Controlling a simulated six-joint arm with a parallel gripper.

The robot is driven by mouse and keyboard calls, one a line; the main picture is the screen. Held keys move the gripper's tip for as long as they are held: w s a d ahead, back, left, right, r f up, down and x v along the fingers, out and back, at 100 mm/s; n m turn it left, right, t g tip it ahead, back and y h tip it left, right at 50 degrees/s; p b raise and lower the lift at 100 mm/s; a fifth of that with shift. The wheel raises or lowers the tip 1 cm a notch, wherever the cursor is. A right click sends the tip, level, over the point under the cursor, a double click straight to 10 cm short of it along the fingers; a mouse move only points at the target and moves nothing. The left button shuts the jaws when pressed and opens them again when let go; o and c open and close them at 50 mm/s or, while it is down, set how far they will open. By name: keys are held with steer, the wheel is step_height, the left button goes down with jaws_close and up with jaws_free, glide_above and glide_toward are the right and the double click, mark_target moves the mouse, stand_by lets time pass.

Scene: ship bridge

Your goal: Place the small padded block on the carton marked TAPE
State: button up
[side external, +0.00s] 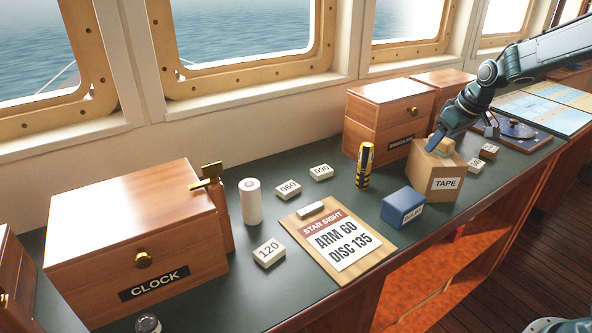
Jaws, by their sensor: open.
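The carton marked TAPE (425,180) is a brown box standing on the dark green worktop, with its white label facing the camera. A small tan block (440,147), which looks like the padded block, rests on top of the carton. My gripper (440,142) is open and low over the carton top, with its jaws at the tan block. One finger shows at the block's left side; the far finger is mostly hidden. I cannot tell whether the fingers touch the block.
A blue box (402,207) and a yellow-black cylinder (364,166) stand left of the carton. Small blocks (488,151) sit to its right, and wooden drawers (372,125) behind. A clipboard (338,240) lies in front, left of the blue box.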

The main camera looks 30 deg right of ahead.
steer(key=shift+r, duration=0.15)
steer(key=v, duration=1.2)
stand_by(0.5)
steer(key=s+a+r, duration=0.2)
steer(key=s+a, duration=1.4)
steer(key=a, duration=0.2)
steer(key=s+a+f+t, duration=0.1)
steer(key=s+a+f, duration=0.1)
steer(key=s, duration=0.5)
steer(key=shift+f, duration=0.75)
